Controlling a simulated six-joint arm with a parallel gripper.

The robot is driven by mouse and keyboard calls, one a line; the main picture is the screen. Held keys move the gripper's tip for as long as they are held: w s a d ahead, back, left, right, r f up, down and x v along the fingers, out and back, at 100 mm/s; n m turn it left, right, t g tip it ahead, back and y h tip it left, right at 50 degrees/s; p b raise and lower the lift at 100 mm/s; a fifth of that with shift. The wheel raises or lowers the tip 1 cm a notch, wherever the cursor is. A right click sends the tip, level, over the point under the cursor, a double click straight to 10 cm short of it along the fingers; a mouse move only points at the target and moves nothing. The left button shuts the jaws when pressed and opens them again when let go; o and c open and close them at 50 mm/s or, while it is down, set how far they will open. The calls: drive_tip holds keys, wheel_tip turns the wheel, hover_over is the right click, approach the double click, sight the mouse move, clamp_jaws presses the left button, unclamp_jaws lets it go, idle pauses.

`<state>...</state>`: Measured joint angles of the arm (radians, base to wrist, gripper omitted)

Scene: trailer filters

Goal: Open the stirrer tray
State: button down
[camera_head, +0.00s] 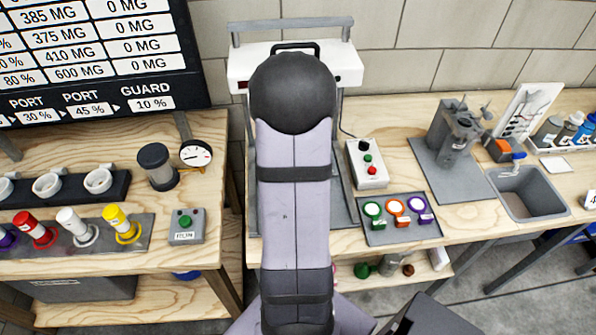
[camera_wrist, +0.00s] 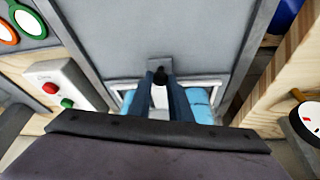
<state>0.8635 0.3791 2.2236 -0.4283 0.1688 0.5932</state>
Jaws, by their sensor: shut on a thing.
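My gripper (camera_wrist: 161,78) shows in the wrist view, its two dark fingers close together around a small black knob (camera_wrist: 160,70). The knob sits at the edge of a flat grey plate (camera_wrist: 145,35). A white frame with light blue panels (camera_wrist: 198,97) shows on both sides of the fingers. I cannot tell for certain which part is the stirrer tray. In the head view, my arm covers the middle of the white machine (camera_head: 240,68) and hides the gripper and the knob.
A control box (camera_wrist: 62,85) with red and green buttons stands close at the left in the wrist view. A tray with coloured rings (camera_head: 400,232) lies right of the machine. A sink (camera_head: 528,193) is further right. A gauge (camera_head: 196,154) stands on the left bench.

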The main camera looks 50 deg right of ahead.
drive_tip(key=s+a+b, duration=0.4)
drive_tip(key=s+a, duration=0.2)
drive_tip(key=shift+s+b, duration=0.15)
drive_tip(key=shift+b, duration=0.2)
drive_tip(key=shift+s+a+r, duration=0.15)
drive_tip(key=shift+s+a, duration=0.25)
drive_tip(key=shift+a, duration=0.1)
drive_tip(key=c, duration=1.6)
unclamp_jaws()
drive_tip(key=shift+a, duration=0.1)
drive_tip(key=p+v, duration=0.1)
drive_tip(key=v, duration=0.6)
drive_tip(key=shift+s, duration=0.1)
